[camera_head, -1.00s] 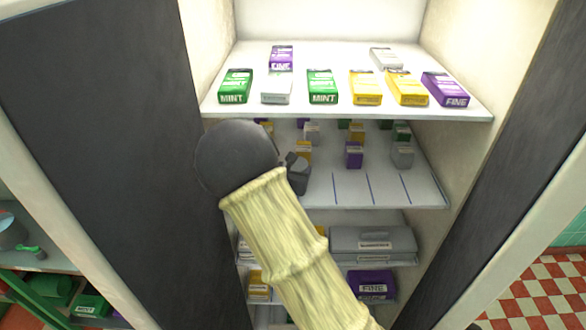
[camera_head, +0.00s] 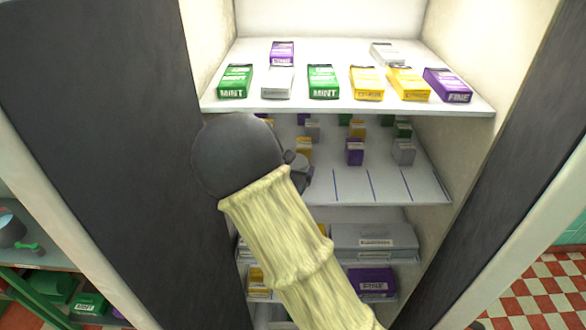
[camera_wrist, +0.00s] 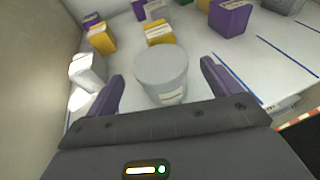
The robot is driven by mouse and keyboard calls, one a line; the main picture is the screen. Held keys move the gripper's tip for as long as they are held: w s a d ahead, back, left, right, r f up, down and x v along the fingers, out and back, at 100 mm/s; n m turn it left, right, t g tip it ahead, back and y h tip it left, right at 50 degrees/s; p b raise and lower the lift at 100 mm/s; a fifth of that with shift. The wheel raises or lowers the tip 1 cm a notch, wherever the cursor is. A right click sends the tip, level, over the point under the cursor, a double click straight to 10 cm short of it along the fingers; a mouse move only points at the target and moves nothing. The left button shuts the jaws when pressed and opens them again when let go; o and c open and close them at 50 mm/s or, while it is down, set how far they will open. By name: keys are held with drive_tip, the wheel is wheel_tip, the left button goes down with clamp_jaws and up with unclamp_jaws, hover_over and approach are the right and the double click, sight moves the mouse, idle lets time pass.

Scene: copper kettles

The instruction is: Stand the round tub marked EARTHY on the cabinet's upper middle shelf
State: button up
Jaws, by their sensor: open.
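A round grey tub (camera_wrist: 162,78) stands upright on the shelf with blue lines in the wrist view. Its side carries a pale label that is too small to read. My gripper (camera_wrist: 162,72) is open, with one purple finger on each side of the tub and gaps between. In the head view my gripper (camera_head: 299,168) is mostly hidden behind my wrist, and the tub is hidden too. The cabinet shelf with the blue lines (camera_head: 385,188) is below the top visible shelf (camera_head: 310,106).
A yellow box (camera_wrist: 159,33) stands just behind the tub and a white box (camera_wrist: 88,70) to its left. A purple box (camera_wrist: 230,17) is at the back right. The shelf's right front, with the blue lines, is clear.

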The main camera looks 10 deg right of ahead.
drive_tip(key=b+v, duration=0.3)
drive_tip(key=v, duration=0.7)
